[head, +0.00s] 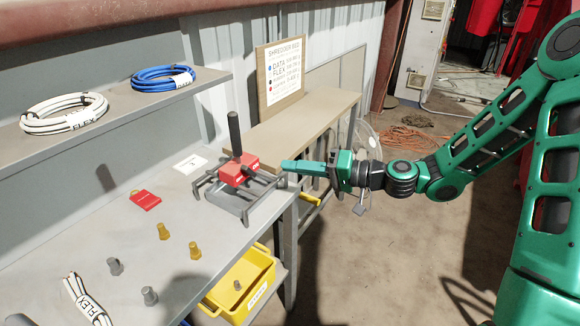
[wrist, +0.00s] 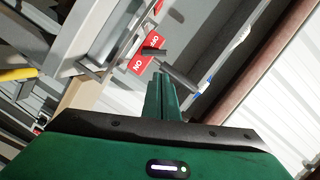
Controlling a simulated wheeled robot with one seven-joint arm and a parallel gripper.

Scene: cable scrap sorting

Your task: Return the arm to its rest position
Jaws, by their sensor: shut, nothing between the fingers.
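My green arm reaches in from the right in the head view, with my gripper (head: 284,165) held about level beside the right edge of the workbench. Its fingers are together and empty, pointing left toward a red block with a black upright handle (head: 240,172) on a grey metal frame. I cannot tell from this view whether the fingertips clear the frame.
The grey bench (head: 190,275) holds a red padlock tag (head: 145,200), brass and grey pegs and a white FLEX cable bundle (head: 86,300). A shelf above holds a white coil (head: 64,113) and a blue coil (head: 166,79). A yellow bin (head: 240,288) is below. Floor (head: 385,265) is open at right.

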